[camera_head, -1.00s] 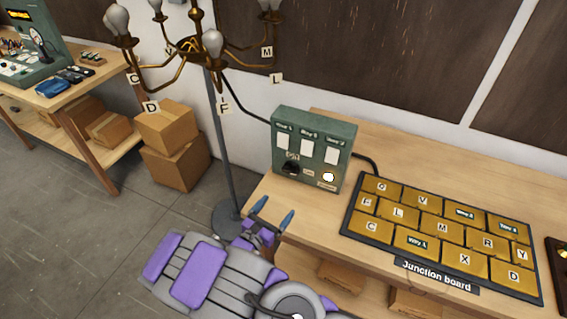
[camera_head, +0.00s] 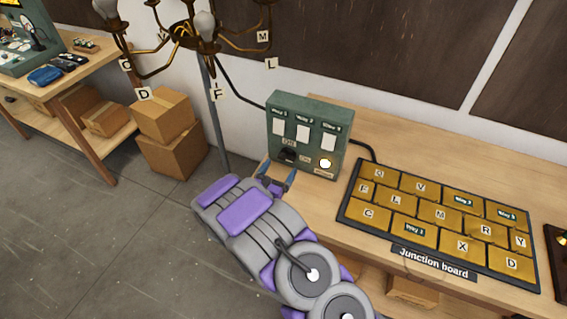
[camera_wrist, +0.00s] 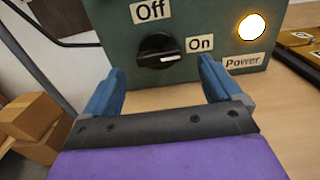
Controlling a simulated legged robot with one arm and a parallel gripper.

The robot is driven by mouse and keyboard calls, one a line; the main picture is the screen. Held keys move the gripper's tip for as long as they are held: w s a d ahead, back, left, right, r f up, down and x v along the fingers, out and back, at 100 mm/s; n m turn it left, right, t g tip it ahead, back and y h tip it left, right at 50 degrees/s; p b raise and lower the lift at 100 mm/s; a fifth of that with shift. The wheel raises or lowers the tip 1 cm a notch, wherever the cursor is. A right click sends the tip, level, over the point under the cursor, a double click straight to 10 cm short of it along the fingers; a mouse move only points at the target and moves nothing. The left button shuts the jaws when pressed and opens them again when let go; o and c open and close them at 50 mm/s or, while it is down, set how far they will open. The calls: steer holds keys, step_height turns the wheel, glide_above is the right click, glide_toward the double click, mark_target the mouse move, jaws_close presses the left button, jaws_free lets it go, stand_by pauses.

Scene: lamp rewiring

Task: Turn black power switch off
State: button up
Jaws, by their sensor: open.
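The green control box (camera_head: 309,137) stands on the wooden bench. Its black power switch (camera_wrist: 158,51) is a round knob low on the front face, and it also shows in the head view (camera_head: 287,156). The knob's white mark points right, toward the "On" label (camera_wrist: 200,44). The "Off" label (camera_wrist: 150,11) sits above the knob. A power light (camera_wrist: 251,27) glows at the right, above the "Power" label. My gripper (camera_wrist: 162,80) is open and empty, with its blue fingers apart just in front of and below the knob. I see no contact with the knob.
The junction board (camera_head: 440,215) with gold tiles lies to the right on the bench. A brass chandelier lamp (camera_head: 190,40) on a pole stands at the left, with a black cable to the box. Cardboard boxes (camera_head: 170,130) sit on the floor behind left.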

mark_target(285, 159)
steer(key=x, duration=0.3)
steer(key=shift+w+a, duration=0.1)
steer(key=shift+w, duration=0.55)
steer(key=c, duration=1.1)
